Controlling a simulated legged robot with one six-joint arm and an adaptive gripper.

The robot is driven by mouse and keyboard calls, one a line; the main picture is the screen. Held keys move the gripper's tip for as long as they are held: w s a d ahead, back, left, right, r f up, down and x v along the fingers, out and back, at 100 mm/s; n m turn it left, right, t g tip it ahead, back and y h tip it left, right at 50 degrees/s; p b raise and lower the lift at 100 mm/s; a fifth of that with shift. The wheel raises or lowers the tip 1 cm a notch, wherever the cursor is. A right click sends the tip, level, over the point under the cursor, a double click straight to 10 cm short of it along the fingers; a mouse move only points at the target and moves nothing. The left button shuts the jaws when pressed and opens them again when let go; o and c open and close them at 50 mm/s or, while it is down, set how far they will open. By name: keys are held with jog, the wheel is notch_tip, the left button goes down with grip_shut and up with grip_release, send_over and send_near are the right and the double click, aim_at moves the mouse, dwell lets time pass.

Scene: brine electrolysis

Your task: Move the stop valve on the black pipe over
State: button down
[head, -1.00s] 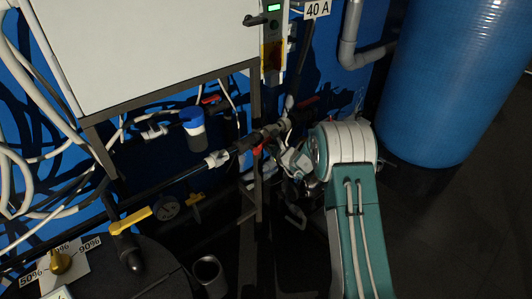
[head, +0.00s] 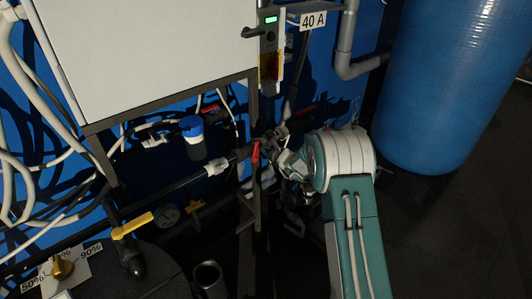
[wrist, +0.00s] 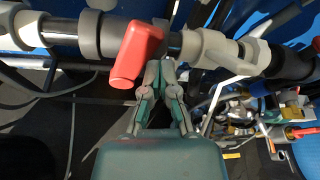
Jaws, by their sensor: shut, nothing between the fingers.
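The stop valve's red handle (head: 255,157) sits on the black pipe (head: 180,187) in front of the blue wall, near a dark frame post. In the wrist view the red handle (wrist: 137,55) hangs tilted, its free end down and left, across the pipe run. My gripper (wrist: 161,66) is shut and empty, its fingertips just right of the handle and below the pipe. I cannot tell whether they touch the handle. In the head view my gripper (head: 284,158) is small and partly hidden by my arm.
A white cabinet (head: 150,55) hangs above the pipe. A yellow-handled valve (head: 132,225) and a blue-capped canister (head: 195,140) stand left. A large blue tank (head: 440,90) is at right. Several fittings and small valves (wrist: 270,115) crowd the wrist view's right side.

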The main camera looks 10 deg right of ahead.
jog(key=shift+s+a+r, duration=0.2)
jog(key=shift+a+r, duration=0.15)
jog(key=shift+s+a+n, duration=0.15)
jog(key=shift+n, duration=0.35)
dwell(0.3)
jog(key=shift+r, duration=0.1)
